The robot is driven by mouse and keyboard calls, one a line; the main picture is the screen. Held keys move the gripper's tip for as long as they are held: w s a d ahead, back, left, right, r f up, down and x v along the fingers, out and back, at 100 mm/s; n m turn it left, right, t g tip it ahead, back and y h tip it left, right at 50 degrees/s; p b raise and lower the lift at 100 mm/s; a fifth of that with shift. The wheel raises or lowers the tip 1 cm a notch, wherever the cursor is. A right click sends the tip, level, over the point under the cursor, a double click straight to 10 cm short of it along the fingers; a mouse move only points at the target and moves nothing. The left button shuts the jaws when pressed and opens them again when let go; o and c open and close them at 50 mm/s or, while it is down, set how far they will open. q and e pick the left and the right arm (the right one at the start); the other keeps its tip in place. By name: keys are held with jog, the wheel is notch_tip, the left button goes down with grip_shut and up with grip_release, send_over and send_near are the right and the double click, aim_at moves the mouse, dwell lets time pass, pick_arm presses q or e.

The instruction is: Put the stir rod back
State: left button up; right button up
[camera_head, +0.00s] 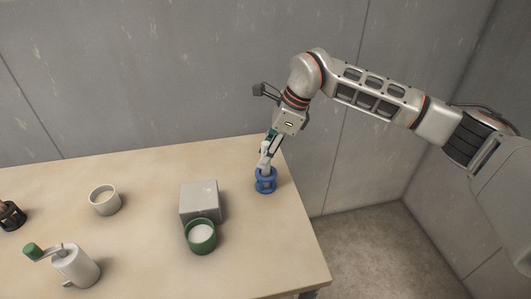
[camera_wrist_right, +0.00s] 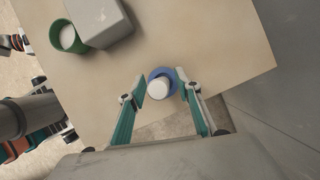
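A white, round-topped piece (camera_wrist_right: 160,88), which may be the stir rod seen end-on, stands in a blue ring-shaped holder (camera_head: 265,184) near the table's right edge. The holder also shows in the right wrist view (camera_wrist_right: 173,76) as a blue ring around it. My right gripper (camera_wrist_right: 161,83) points down over the holder, its two fingers apart on either side of the white top, with a gap on each side. It also shows in the head view (camera_head: 265,164), where its fingers hide part of the piece.
A grey block (camera_head: 199,195) stands left of the holder, with a green cup of white contents (camera_head: 201,237) in front. Further left are a cream bowl (camera_head: 104,200), a white crank-handled vessel (camera_head: 76,266) and a dark rack (camera_head: 11,216). Bare table lies between them.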

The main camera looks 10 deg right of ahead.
jog(key=v, duration=1.2)
jog(key=shift+s, duration=0.1)
